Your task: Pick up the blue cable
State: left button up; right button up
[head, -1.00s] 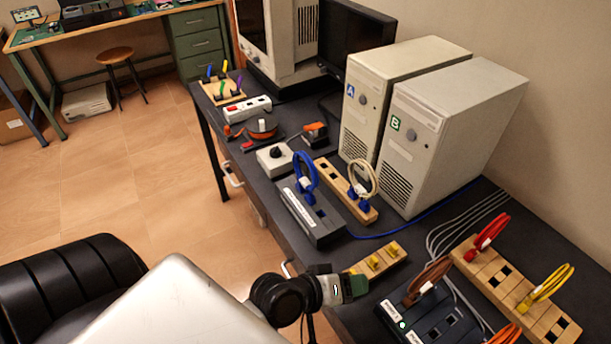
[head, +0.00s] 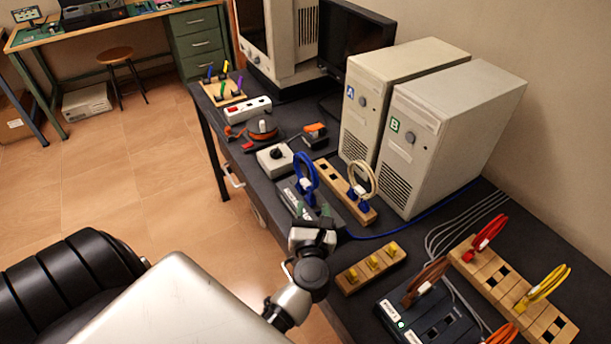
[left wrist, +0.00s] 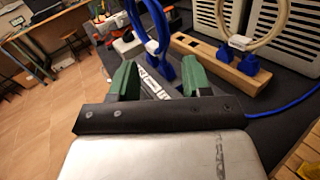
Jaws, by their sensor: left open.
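The blue cable (head: 304,172) is a coiled loop standing upright in a dark grey socket block (head: 291,203) near the table's front edge. In the left wrist view the blue cable (left wrist: 162,47) rises just beyond the green fingertips, its plug down in the block. My left gripper (head: 315,217) hangs over the near end of that block and hides part of it. In the left wrist view my left gripper (left wrist: 144,82) has its fingers apart with nothing held between them. My right gripper is not in view.
A wooden block (head: 338,186) with a cream cable (head: 362,176) stands close to the right of the blue one. Two computer towers (head: 452,128) stand behind. A wooden block with yellow plugs (head: 370,266) lies nearer. A switch box (head: 273,159) stands beyond.

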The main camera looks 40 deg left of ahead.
aim_at(314, 187)
pick_arm(q)
jog(key=x, duration=0.3)
jog(key=shift+w+a+r+p, duration=0.2)
jog(key=shift+w+p, duration=0.1)
jog(key=shift+p, duration=0.15)
jog(key=p+x, duration=0.1)
jog(key=x, duration=0.2)
jog(key=shift+w, duration=0.35)
jog(key=shift+w+a, duration=0.3)
jog(key=shift+w, duration=0.1)
jog(key=shift+s, duration=0.1)
jog(key=shift+c, duration=1.1)
grip_shut()
